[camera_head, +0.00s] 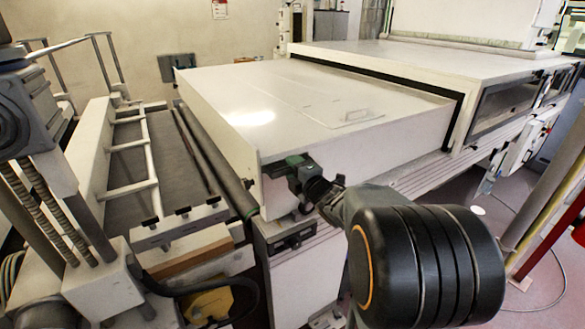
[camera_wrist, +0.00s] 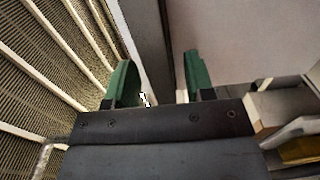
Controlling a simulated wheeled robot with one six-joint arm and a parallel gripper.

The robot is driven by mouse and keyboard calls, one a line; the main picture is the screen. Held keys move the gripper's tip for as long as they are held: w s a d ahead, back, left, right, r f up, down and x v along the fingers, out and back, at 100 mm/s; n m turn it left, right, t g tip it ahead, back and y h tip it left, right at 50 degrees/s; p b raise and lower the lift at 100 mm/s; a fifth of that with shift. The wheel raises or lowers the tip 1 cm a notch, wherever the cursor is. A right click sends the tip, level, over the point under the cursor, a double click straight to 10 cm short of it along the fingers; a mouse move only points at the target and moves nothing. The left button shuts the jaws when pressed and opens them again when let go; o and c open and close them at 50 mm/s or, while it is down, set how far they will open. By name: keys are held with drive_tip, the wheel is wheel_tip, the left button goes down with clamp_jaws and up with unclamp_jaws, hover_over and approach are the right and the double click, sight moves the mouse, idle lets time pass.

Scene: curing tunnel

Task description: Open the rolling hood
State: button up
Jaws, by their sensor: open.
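The rolling hood (camera_head: 290,92) is a long, low white cover over the machine bed in the middle of the head view. Its right end meets a dark seam at the larger white housing. My gripper (camera_head: 298,168) is at the hood's near left corner, with its green fingers close to the side wall. In the wrist view my gripper (camera_wrist: 158,80) is open, its two green fingers spread apart. A dark upright strip runs between them, with a pale surface to its right. I cannot tell whether either finger touches it. My wrist hides part of the hood's side.
The white housing (camera_head: 430,65) stands right of the hood. Left of it are a roller (camera_head: 212,160) and a conveyor bed with a white ladder-like frame (camera_head: 138,150). A yellow part (camera_head: 208,303) lies low at front left. Open floor (camera_head: 490,255) shows at right.

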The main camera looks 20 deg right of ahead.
drive_tip(key=shift+w, duration=0.3)
clamp_jaws()
idle(0.4)
